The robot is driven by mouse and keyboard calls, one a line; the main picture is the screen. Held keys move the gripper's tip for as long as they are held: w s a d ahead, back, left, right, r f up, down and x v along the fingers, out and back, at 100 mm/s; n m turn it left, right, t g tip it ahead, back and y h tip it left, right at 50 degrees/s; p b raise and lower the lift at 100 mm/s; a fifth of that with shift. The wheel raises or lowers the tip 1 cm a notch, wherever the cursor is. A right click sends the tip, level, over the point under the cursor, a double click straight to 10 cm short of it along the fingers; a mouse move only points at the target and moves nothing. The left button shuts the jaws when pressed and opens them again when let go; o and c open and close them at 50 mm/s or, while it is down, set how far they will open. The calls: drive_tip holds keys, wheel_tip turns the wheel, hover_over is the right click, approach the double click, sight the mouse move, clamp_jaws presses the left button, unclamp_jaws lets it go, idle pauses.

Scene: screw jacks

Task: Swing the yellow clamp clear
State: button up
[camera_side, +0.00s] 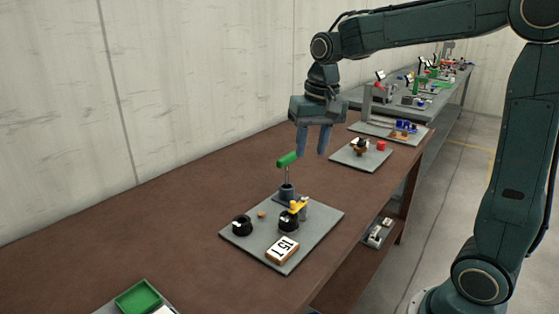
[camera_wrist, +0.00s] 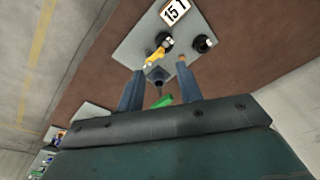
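The yellow clamp (camera_side: 298,206) lies over the top of a dark round part (camera_side: 288,221) on a grey base plate (camera_side: 241,232). The clamp also shows in the wrist view (camera_wrist: 155,56), next to the dark part (camera_wrist: 165,41). Behind it a screw jack (camera_side: 287,190) stands upright with a green handle (camera_side: 288,159) at its top; the handle also shows in the wrist view (camera_wrist: 163,101). My gripper (camera_side: 314,155) points down above and beyond the green handle, apart from it. Its fingers (camera_wrist: 156,100) are spread with nothing between them.
On the same plate are a second dark round part (camera_side: 242,225), a small tan disc (camera_side: 262,214) and a block marked 15 T (camera_side: 283,249). A green tray (camera_side: 138,297) is at the near left. Another plate with a red block (camera_side: 381,146) lies farther back. The brown table (camera_side: 150,220) is bare at left.

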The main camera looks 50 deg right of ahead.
sight(293, 202)
drive_tip(key=w+d+f+m+g, duration=0.1)
drive_tip(key=w+d+f+m, duration=0.1)
drive_tip(key=w+d+f, duration=0.2)
drive_tip(key=w+f, duration=0.1)
drive_tip(key=w, duration=0.2)
drive_tip(key=shift+w+m+g, duration=0.15)
drive_tip(key=shift+m+g, duration=0.15)
drive_tip(key=shift+d+f, duration=0.1)
drive_tip(key=shift+f, duration=0.15)
wheel_tip(293, 202, down, 14)
drive_tip(key=shift+r, duration=0.25)
idle(0.3)
clamp_jaws()
